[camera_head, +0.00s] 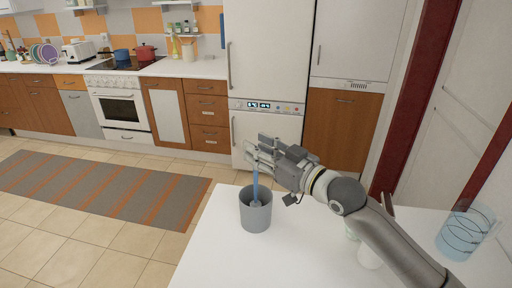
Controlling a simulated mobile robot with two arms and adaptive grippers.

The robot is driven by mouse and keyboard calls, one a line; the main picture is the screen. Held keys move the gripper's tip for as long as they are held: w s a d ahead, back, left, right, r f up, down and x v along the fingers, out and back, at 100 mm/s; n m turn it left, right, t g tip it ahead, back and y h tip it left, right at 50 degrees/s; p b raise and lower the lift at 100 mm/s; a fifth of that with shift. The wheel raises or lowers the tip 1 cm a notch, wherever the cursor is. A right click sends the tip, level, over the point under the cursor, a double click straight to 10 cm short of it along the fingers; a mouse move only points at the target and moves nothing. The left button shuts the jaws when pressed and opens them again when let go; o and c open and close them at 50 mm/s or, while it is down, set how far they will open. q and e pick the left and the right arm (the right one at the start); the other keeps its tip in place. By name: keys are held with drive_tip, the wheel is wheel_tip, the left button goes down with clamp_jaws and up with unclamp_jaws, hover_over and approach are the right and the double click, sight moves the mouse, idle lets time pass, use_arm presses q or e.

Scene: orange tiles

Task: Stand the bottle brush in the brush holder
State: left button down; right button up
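The grey brush holder (255,215) is an upright, open-topped cup on the white table. The bottle brush (255,185) has a blue handle. It stands nearly upright with its lower end inside the holder's mouth; whether it touches the bottom is hidden. My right gripper (254,153) is just above the holder, with its fingers around the upper part of the handle, and appears shut on it. The fingers hide the handle's top end. My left gripper is not in view.
The white table (215,255) is clear left of the holder. A clear blue jug (467,231) stands at the right. A white cup (368,256) is partly hidden by my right arm. Kitchen counters, a stove (120,105) and a fridge (268,50) are behind.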

drive_tip(key=v, duration=1.1)
drive_tip(key=shift+a+r, duration=0.1)
